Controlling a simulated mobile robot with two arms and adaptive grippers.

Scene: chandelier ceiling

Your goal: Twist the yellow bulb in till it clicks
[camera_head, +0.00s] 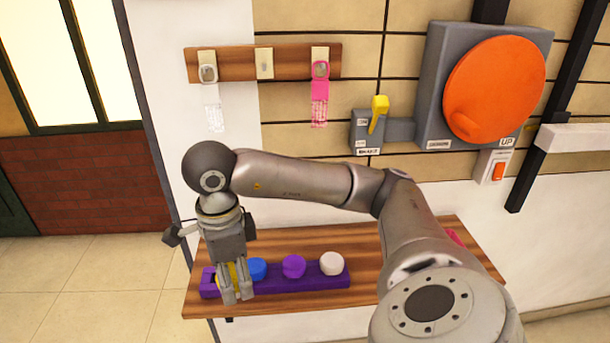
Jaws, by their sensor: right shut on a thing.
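The yellow bulb (232,271) shows between the fingers of my right gripper (236,296), at the left end of a purple rack (325,282). My right gripper points down and is shut on the yellow bulb; its fingers hide most of it. I cannot tell whether the bulb is still seated in the rack or just above it. My left gripper is not in view. No socket for the bulb can be made out.
A blue bulb (257,268), a purple bulb (293,266) and a white bulb (331,263) stand in the rack on a wooden shelf (330,237). On the wall are a yellow lever (378,112), an orange wheel (495,85), an orange switch (498,171) and a hook board (290,63).

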